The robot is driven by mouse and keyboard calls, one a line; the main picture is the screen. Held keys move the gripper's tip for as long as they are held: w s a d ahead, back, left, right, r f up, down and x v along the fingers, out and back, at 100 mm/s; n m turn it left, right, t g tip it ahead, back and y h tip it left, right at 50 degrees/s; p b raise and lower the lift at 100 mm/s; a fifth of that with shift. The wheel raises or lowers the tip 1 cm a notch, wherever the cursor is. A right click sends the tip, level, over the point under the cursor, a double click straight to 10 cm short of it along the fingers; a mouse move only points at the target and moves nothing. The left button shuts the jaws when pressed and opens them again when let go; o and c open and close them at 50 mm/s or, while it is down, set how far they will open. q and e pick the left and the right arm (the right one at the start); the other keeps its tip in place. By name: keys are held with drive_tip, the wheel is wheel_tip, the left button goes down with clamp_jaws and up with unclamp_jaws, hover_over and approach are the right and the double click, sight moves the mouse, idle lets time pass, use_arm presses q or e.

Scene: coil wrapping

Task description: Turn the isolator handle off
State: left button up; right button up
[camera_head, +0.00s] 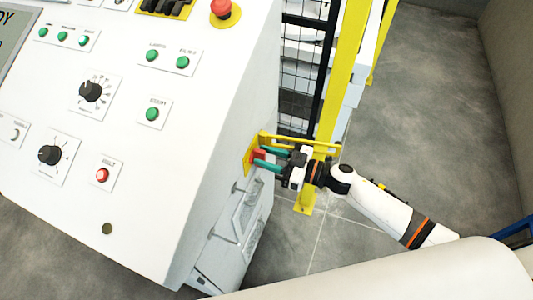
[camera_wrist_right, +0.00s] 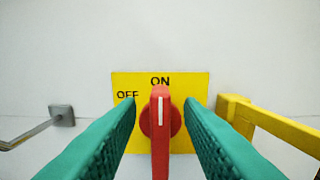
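The isolator handle (camera_wrist_right: 160,128) is red and stands upright on a yellow plate (camera_wrist_right: 191,85) marked ON at the top and OFF at the upper left. Its raised grip points at ON. My right gripper (camera_wrist_right: 160,135) has its two green fingers on either side of the handle, open, with a gap visible on both sides. In the head view the red handle (camera_head: 258,155) shows at the cabinet's side, between the green fingers of my right gripper (camera_head: 267,159). My left gripper is not in view.
A yellow bar (camera_wrist_right: 270,122) sticks out of the wall right of the plate. A grey metal handle (camera_wrist_right: 62,116) is at the left. The white control cabinet (camera_head: 180,140) carries knobs and buttons. A yellow post (camera_head: 340,75) and black mesh fence (camera_head: 297,75) stand behind my right gripper.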

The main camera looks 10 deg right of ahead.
drive_tip(key=shift+w+a, duration=0.15)
clamp_jaws()
